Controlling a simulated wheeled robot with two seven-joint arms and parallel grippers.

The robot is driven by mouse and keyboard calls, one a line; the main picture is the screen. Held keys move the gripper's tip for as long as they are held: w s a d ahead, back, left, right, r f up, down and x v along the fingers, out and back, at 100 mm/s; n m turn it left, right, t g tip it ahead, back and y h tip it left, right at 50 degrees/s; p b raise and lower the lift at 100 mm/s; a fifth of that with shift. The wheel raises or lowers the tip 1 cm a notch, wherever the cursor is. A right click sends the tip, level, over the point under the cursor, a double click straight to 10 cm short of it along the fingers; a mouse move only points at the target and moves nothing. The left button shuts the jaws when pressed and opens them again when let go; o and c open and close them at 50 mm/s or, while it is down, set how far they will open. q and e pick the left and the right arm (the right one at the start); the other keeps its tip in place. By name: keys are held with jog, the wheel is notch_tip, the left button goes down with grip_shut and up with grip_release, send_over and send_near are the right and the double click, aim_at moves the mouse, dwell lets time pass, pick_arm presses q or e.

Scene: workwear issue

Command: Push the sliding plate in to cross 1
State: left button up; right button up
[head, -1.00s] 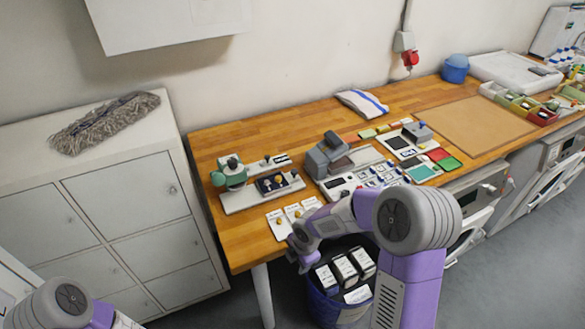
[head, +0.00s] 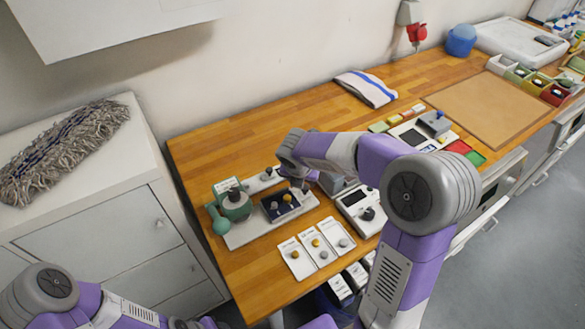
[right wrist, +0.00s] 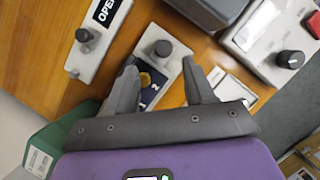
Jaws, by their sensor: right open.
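The dark blue plate (head: 270,212) with small knobs lies on a pale base on the bench, beside a green device (head: 234,204). In the right wrist view the dark blue part (right wrist: 150,98) carries the numbers 1 and 2 and a yellow spot. I cannot make out a cross. My right gripper (right wrist: 160,80) is open, its fingers either side of the blue part's line; contact cannot be told. In the head view its tips (head: 303,186) are at the blue plate's right end.
A plate marked OPEN with a black knob (right wrist: 85,37) lies close by. Several white cards with knobs (head: 317,245) lie in front, and a panel with a black dial (head: 367,213) stands to the right. The bench's back left is clear.

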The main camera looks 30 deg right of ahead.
aim_at(305, 187)
pick_arm(q)
jog(key=shift+s+f+b, duration=0.3)
jog(key=shift+f+b, duration=0.55)
jog(key=shift+b, duration=0.1)
pick_arm(e)
jog(key=x, duration=0.6)
jog(key=shift+s+d+f, duration=0.15)
jog(key=shift+d+f, duration=0.2)
jog(key=shift+f, duration=0.05)
jog(key=shift+c, duration=0.2)
